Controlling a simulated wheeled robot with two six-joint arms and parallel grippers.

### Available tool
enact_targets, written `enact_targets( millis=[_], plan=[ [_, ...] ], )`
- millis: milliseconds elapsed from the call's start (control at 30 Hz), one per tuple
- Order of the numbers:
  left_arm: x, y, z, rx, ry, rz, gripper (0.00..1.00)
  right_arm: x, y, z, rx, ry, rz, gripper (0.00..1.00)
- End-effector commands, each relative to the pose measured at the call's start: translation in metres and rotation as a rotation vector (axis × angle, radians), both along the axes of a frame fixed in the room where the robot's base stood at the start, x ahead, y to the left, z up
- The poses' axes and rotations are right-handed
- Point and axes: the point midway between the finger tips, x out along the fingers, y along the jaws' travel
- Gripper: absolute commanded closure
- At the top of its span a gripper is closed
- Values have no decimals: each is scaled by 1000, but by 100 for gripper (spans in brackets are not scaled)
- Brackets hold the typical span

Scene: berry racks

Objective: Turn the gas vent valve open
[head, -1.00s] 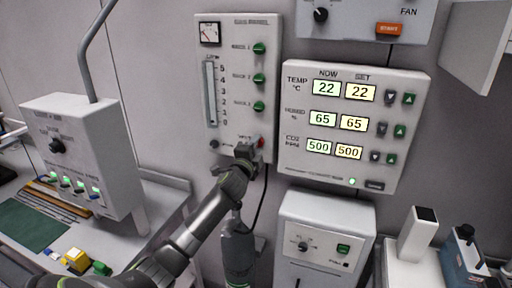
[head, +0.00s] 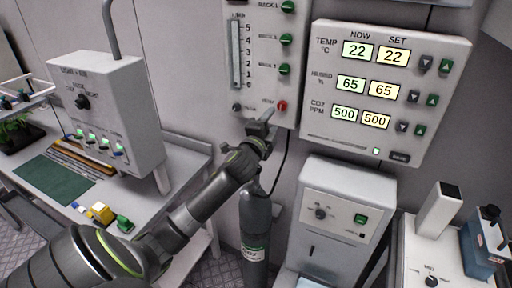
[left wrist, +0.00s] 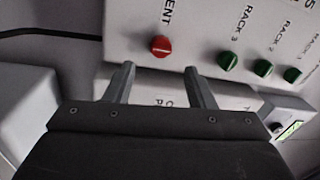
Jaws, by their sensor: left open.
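The gas vent valve is a small red knob (head: 282,106) at the lower right of the white gas panel (head: 262,88). In the left wrist view the red knob (left wrist: 161,46) sits beside a printed label ending in "ENT", with the panel turned on its side. My left gripper (head: 267,117) is just below and left of the knob in the head view. In the left wrist view its two fingers (left wrist: 160,82) are apart and empty, and the knob lies beyond the gap between them, not touched. My right gripper is not in view.
Green rack knobs (head: 285,70) run up the panel above the red one. A climate display (head: 385,95) hangs close on the right. A grey gas cylinder (head: 255,225) stands below, and a white box (head: 345,215) is at its right.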

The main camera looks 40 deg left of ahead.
Motion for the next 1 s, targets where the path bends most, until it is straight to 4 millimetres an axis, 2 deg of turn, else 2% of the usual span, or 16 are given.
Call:
enact_targets(
  millis=[300,500,700,1000],
  plan=[
    [-55,-13,-9,2,1,-1,50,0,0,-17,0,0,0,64],
    [-83,-20,-11,2,1,-1,50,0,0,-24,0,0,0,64],
    [-98,-23,-12,1,0,0,50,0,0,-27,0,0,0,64],
    [-100,-24,-11,1,1,0,50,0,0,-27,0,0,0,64]
  ],
)
